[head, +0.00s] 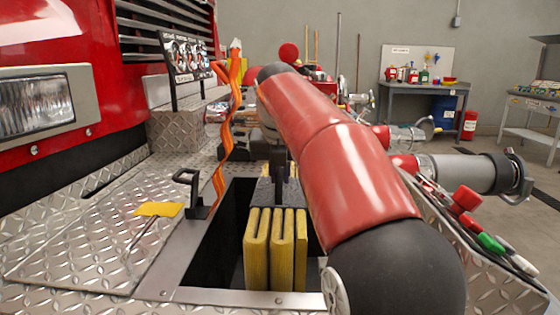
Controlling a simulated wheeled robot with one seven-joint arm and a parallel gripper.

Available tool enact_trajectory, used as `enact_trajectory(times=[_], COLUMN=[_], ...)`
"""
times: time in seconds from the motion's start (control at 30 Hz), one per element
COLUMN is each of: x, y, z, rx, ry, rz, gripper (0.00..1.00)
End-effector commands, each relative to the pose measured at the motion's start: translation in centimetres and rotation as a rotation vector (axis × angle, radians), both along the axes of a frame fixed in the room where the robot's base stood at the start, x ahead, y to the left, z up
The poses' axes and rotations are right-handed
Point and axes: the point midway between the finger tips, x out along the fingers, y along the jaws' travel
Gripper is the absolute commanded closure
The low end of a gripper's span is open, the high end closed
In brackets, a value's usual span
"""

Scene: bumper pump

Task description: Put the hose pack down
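The yellow hose pack (275,250) stands on edge as several upright folds inside the dark open well (222,235) in the tread-plate bumper. Its lower part is down in the well, and I cannot see whether it touches the floor. My red arm reaches forward from the lower right, and my gripper (278,195) points down right at the top of the pack. The arm and the dark gripper body hide the fingers, so their grip on the pack does not show.
An orange strap (228,120) hangs left of the well. A black latch handle (190,190) and yellow tag (158,209) are on the plate to the left. A silver pipe fitting (465,173) and coloured knobs (467,198) are at right. A workbench (425,88) stands far behind.

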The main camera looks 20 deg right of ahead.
Motion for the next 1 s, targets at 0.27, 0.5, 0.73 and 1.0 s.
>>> enact_trajectory(times=[0.27,0.5,0.73,1.0], x=[0.0,0.0,0.0,0.0], y=[0.0,0.0,0.0,0.0], z=[-5.4,-7.1,-8.8,-11.0], rx=[0.0,0.001,0.0,0.001], ry=[-0.006,-0.009,-0.006,-0.009], rz=[0.0,0.0,0.0,0.0], gripper=[1.0,1.0,1.0,1.0])
